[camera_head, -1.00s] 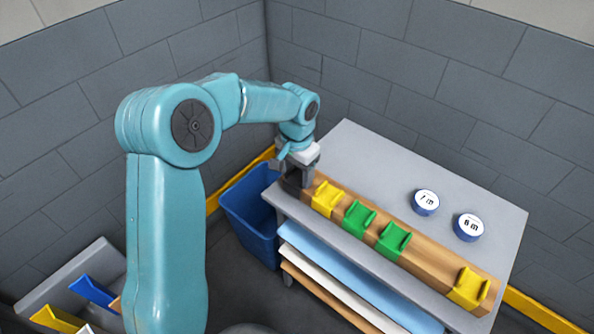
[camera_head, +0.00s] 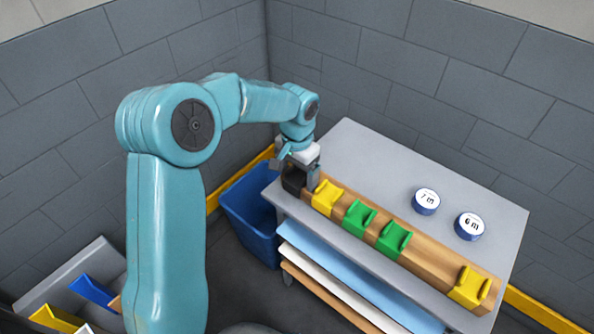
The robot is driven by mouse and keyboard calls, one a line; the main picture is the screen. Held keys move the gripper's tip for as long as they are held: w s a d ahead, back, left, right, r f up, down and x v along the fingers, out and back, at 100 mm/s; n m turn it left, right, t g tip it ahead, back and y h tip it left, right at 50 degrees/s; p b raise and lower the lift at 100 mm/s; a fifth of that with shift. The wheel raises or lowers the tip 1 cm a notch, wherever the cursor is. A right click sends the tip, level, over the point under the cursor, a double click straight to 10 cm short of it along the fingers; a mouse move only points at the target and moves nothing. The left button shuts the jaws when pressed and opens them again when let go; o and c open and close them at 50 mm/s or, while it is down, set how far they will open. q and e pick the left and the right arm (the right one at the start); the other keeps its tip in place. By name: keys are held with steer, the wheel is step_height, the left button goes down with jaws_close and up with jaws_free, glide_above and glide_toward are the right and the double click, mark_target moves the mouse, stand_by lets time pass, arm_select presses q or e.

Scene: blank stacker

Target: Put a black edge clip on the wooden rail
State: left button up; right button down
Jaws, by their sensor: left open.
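The wooden rail (camera_head: 432,266) lies along the front edge of the grey table (camera_head: 365,150). A yellow clip (camera_head: 326,199), two green clips (camera_head: 358,217) (camera_head: 393,239) and another yellow clip (camera_head: 469,288) sit on it. A black clip (camera_head: 292,182) is at the rail's far left end, partly hidden by my left gripper. My left gripper (camera_head: 310,183) is open at that end, its fingers low beside the black clip and close to the first yellow clip. Whether the fingers touch the black clip cannot be told. My right gripper is not in view.
Two round labelled tins, (camera_head: 426,201) and (camera_head: 469,226), stand on the table behind the rail. A blue bin (camera_head: 250,220) stands left of the table. A grey tray (camera_head: 70,270) with blue and yellow clips is at lower left. Walls close off the back.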

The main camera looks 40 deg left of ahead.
arm_select(q)
steer(key=shift+r, duration=0.15)
step_height(320, 180, up, 16)
steer(key=p, duration=0.1)
stand_by(0.3)
